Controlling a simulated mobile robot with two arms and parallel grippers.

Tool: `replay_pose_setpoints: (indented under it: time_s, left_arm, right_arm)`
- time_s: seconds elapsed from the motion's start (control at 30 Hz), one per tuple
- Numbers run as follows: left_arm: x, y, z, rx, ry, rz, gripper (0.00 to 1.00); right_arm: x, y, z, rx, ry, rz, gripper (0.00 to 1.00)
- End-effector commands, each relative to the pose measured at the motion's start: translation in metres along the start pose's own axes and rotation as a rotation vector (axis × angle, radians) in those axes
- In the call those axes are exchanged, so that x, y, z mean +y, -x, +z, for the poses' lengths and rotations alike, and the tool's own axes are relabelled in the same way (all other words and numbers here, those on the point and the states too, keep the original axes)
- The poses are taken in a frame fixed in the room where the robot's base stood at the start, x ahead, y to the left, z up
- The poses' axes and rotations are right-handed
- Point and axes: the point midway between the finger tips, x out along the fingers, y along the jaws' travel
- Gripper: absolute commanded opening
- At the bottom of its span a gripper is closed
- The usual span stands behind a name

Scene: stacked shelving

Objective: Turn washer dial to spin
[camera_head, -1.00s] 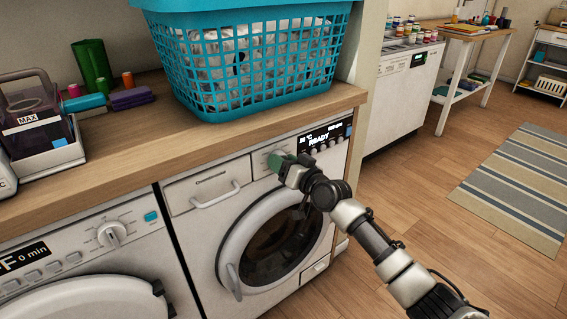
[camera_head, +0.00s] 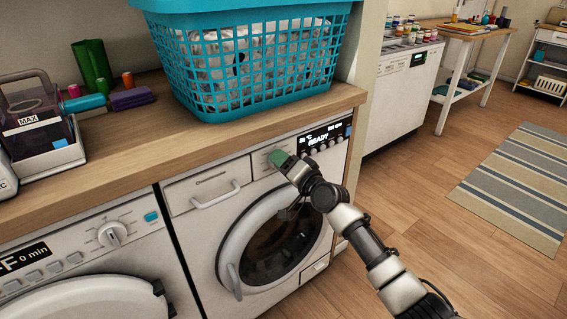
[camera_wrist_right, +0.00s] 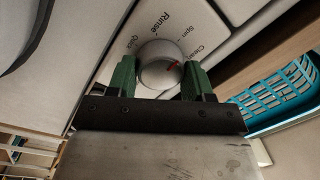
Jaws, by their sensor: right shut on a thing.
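The washer (camera_head: 195,228) on the right stands under the counter, with its round door closed and a lit "READY" display (camera_head: 322,140). Its dial is hidden behind my right gripper (camera_head: 279,158) in the head view. In the right wrist view, the silver dial (camera_wrist_right: 158,66) sits between the green fingers of my right gripper (camera_wrist_right: 160,78), which is shut on it. The dial's red mark points to the upper right, roughly toward the "Clean" label. "Quick", "Rinse" and "Spin" are also readable around the dial. My left gripper is out of view.
A teal laundry basket (camera_head: 250,70) stands on the wooden counter (camera_head: 130,140) above the washer. A second machine with its own dial (camera_head: 112,234) stands to the left. The floor (camera_head: 440,210) on the right is clear around a striped rug (camera_head: 515,185).

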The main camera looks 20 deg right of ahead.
Motion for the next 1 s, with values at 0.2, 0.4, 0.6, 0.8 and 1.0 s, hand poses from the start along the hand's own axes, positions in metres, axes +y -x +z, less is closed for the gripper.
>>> replay_pose_setpoints:
  time_s: [0.2, 0.4, 0.6, 0.8, 1.0]
  left_arm:
    - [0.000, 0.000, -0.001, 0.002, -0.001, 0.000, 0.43]
    - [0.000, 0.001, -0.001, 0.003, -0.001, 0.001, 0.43]
    - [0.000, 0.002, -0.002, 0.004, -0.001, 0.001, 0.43]
    - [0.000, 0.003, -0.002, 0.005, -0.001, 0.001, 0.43]
    - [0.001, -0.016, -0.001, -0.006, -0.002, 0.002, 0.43]
  right_arm:
    - [0.000, 0.000, -0.001, 0.002, -0.003, 0.000, 0.27]
    - [0.000, 0.000, -0.001, 0.002, -0.002, 0.000, 0.59]
    - [0.000, 0.000, 0.000, 0.001, -0.002, 0.000, 0.76]
    - [0.000, 0.001, 0.000, 0.000, -0.002, 0.001, 0.76]
    - [0.000, 0.024, -0.001, -0.001, -0.001, 0.003, 0.76]
